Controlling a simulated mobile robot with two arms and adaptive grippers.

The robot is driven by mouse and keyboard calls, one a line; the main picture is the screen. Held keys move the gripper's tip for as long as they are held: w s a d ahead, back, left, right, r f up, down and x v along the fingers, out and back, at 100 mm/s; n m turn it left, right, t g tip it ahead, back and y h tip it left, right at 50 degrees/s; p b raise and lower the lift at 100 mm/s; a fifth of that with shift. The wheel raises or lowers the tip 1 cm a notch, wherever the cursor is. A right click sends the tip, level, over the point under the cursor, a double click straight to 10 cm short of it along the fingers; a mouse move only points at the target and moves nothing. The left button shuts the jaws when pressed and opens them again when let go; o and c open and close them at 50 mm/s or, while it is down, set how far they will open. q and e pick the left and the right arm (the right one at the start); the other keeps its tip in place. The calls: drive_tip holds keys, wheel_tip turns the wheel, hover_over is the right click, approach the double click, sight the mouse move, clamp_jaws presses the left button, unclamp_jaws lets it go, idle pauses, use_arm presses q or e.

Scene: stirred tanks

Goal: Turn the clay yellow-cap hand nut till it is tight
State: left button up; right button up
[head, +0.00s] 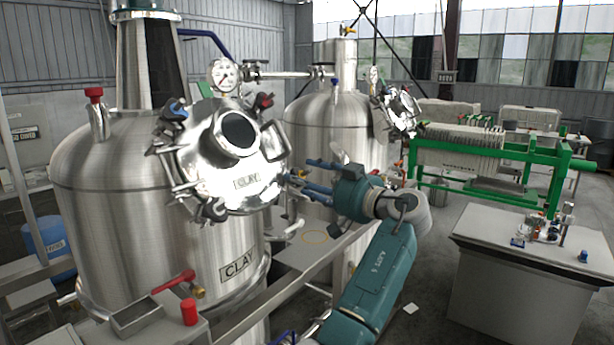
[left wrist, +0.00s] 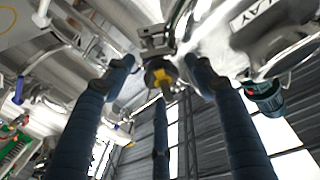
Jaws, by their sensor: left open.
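The clay tank (head: 150,200) stands at left, its round steel lid (head: 205,165) labelled CLAY and ringed with hand nuts. In the left wrist view the yellow-cap hand nut (left wrist: 159,77) sits at the lid's edge, between the fingertips of my left gripper (left wrist: 160,68). The blue fingers are spread around it, with visible gaps at either side. In the head view my left gripper (head: 298,181) reaches the lid's right edge from the right; the yellow cap cannot be made out there. My right gripper is not in view.
Blue-cap (head: 175,109) and red-cap (head: 264,101) nuts sit higher on the lid. A second steel tank (head: 335,130) stands behind my left gripper. A grey bench (head: 500,270) stands at right.

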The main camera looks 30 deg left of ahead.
use_arm(q)
drive_tip(key=c, duration=1.1)
